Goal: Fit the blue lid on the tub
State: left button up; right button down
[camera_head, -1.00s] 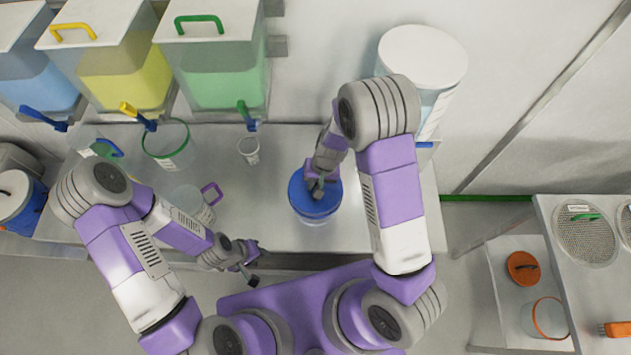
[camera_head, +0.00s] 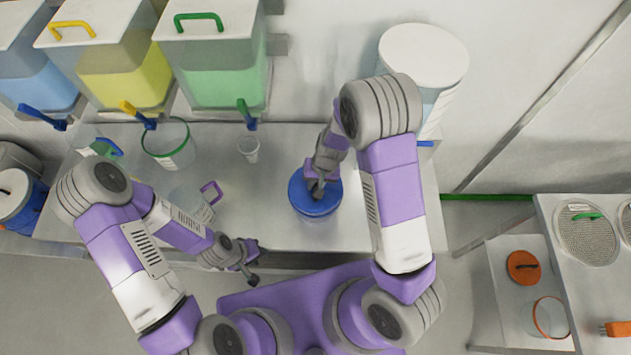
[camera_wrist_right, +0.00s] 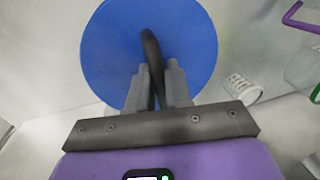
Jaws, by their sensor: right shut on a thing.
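The blue lid (camera_head: 322,204) is a round disc with a dark arched handle. In the head view it covers the top of the clear tub (camera_head: 318,219) on the bench. Whether it is fully seated I cannot tell. My right gripper (camera_head: 318,190) is above the lid, shut on its handle. In the right wrist view the lid (camera_wrist_right: 185,35) fills the top centre, and the right gripper's fingers (camera_wrist_right: 158,88) close around the dark handle (camera_wrist_right: 151,48). The tub is hidden under the lid there. My left gripper (camera_head: 255,265) hangs at the bench's front edge, seemingly empty, with its fingers apart.
A purple-handled clear jug (camera_head: 195,203), a small white cup (camera_head: 249,149) and a green-rimmed clear container (camera_head: 168,145) stand left of the tub. Dispensers with blue, yellow and green contents line the back left. A large white-lidded drum (camera_head: 423,55) stands behind right.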

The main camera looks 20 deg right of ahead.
jog(key=shift+f+b, duration=0.75)
jog(key=shift+f, duration=0.2)
jog(key=c, duration=1)
grip_release()
jog(key=r, duration=0.2)
jog(key=d+r, duration=0.1)
jog(key=r, duration=0.2)
jog(key=r+p, duration=0.1)
jog(key=r, duration=0.1)
jog(key=shift+s+d+r, duration=0.2)
jog(key=shift+d+r, duration=0.05)
